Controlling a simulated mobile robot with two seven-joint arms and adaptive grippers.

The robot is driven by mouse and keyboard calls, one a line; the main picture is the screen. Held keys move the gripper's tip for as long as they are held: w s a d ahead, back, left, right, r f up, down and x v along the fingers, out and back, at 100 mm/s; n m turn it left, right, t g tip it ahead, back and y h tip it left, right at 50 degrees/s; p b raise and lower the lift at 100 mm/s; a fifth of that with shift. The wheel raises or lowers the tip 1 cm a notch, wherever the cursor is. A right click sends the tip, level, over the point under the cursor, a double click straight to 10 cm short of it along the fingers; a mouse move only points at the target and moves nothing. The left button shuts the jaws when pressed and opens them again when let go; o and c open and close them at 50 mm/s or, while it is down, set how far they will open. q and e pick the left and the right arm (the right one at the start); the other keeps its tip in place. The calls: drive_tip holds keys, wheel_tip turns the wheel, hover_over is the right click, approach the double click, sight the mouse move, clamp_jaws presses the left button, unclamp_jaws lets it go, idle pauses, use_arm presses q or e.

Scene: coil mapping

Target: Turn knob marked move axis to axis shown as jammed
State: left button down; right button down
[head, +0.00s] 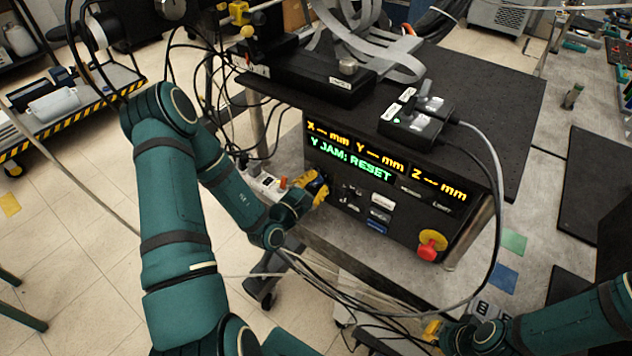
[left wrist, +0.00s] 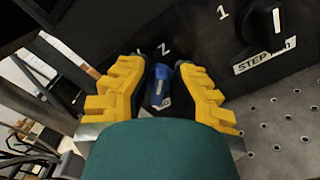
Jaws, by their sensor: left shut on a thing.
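The control box (head: 400,215) has a lit display (head: 350,160) reading "Y JAM: RESET", with X, Y and Z lines showing dashes. My left gripper (head: 318,188) is at the box's left front. In the left wrist view, its yellow fingers (left wrist: 160,78) are on both sides of a blue knob (left wrist: 160,88) and shut on it. A "Z" mark shows on the panel just beyond the knob; other marks around it are hidden by the fingers. My right gripper (head: 433,330) is low at the right, small and partly hidden by its arm, apart from the box.
A black knob (left wrist: 262,22) marked "STEP" is right of the held knob. A red emergency button (head: 432,244) is at the box's lower right. A small switch box (head: 411,124) and ribbon cables (head: 390,62) lie on top. Loose cables hang in front.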

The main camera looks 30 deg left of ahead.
use_arm(q)
drive_tip(key=shift+w+r, duration=0.15)
drive_tip(key=n+p, duration=0.1)
drive_tip(key=n, duration=0.1)
drive_tip(key=n+p, duration=0.1)
drive_tip(key=p, duration=0.1)
drive_tip(key=shift+a+r+n, duration=0.2)
drive_tip(key=shift+n, duration=0.2)
drive_tip(key=n+p, duration=0.1)
drive_tip(key=n, duration=0.1)
drive_tip(key=n+p, duration=0.1)
drive_tip(key=n, duration=0.1)
drive_tip(key=shift+w+a+n, duration=0.1)
drive_tip(key=shift+a+n, duration=0.1)
drive_tip(key=shift+n, duration=0.2)
drive_tip(key=c, duration=1)
unclamp_jaws()
drive_tip(key=shift+w+f, duration=0.15)
drive_tip(key=s, duration=1.2)
drive_tip(key=shift+a, duration=0.4)
